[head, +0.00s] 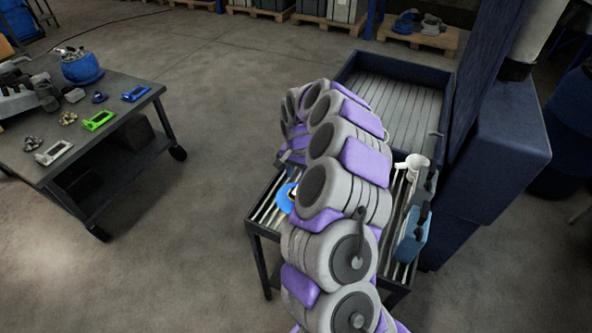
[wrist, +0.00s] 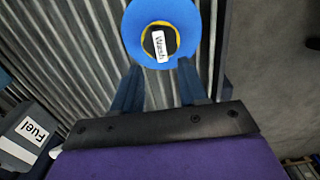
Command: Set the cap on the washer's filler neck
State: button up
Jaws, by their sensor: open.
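A blue round piece (wrist: 162,12) with a yellow ring, a dark centre and a white label that seems to read "Wash" is at the top of the wrist view. It looks like the cap. It lies over the slatted table, and its blue edge shows beside my arm in the head view (head: 285,198). My gripper (wrist: 159,68) is open, its two fingertips just short of the blue piece, with nothing between them. My arm hides the gripper in the head view. The dark blue washer (head: 495,150) stands at the right. I cannot make out its filler neck for certain.
The slatted table (head: 262,222) also bears a white cylindrical vessel (head: 412,166) and a blue container (head: 411,238). A grey container labelled "Fuel" (wrist: 28,132) is at lower left in the wrist view. A parts table (head: 125,100) stands left, with open floor between.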

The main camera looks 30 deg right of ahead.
aim_at(297, 187)
notch_tip(297, 187, down, 4)
jog(key=shift+a+r+b, duration=0.1)
jog(key=shift+a+b, duration=0.05)
jog(key=shift+b, duration=0.35)
jog(key=shift+f, duration=1.6)
grip_shut()
